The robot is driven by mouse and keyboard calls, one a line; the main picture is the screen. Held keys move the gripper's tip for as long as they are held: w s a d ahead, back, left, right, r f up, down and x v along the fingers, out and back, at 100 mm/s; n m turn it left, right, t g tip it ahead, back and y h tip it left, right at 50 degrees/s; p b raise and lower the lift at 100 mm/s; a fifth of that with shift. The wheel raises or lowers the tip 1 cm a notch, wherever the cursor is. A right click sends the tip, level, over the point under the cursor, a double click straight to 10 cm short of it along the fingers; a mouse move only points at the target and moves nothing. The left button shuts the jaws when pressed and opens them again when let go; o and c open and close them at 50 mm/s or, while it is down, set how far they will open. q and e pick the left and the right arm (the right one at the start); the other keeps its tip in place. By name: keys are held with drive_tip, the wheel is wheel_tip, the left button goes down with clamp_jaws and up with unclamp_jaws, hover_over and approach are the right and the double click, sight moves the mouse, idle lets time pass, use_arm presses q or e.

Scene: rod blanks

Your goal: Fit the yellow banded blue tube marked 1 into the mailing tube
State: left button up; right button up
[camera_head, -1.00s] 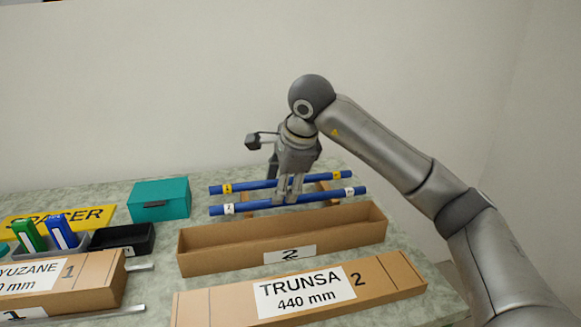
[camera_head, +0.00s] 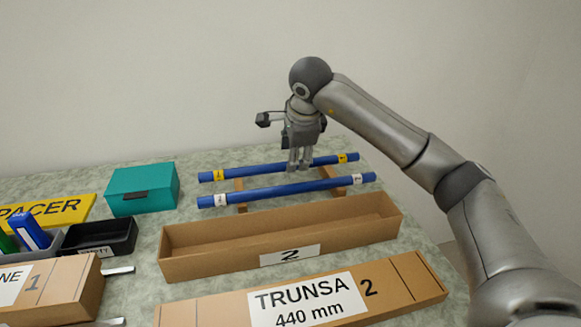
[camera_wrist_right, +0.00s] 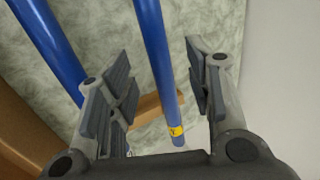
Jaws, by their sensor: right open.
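The yellow banded blue tube (camera_head: 245,173) lies at the back of a wooden rack, with a yellow band near each end. A white banded blue tube (camera_head: 285,190) lies in front of it. My right gripper (camera_head: 299,165) is open above the yellow banded tube, near its middle. In the right wrist view, the yellow banded tube (camera_wrist_right: 161,70) runs between the open fingers (camera_wrist_right: 165,95); whether they touch it I cannot tell. The white banded tube (camera_wrist_right: 50,45) passes outside them at the left. An open cardboard box (camera_head: 280,231) marked 2 stands in front. My left gripper is out of view.
A cardboard lid (camera_head: 395,287) labelled TRUNSA 440 mm lies in front of the open box. A teal box (camera_head: 142,190), a black tray (camera_head: 100,236) and a yellow SPACER sign (camera_head: 50,210) stand at the left. Another labelled cardboard box (camera_head: 62,285) is at the front left.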

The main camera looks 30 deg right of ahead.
sight(282, 167)
drive_tip(key=x, duration=0.3)
drive_tip(key=shift+f, duration=0.35)
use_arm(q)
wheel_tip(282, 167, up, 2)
use_arm(e)
clamp_jaws()
drive_tip(key=shift+r, duration=0.15)
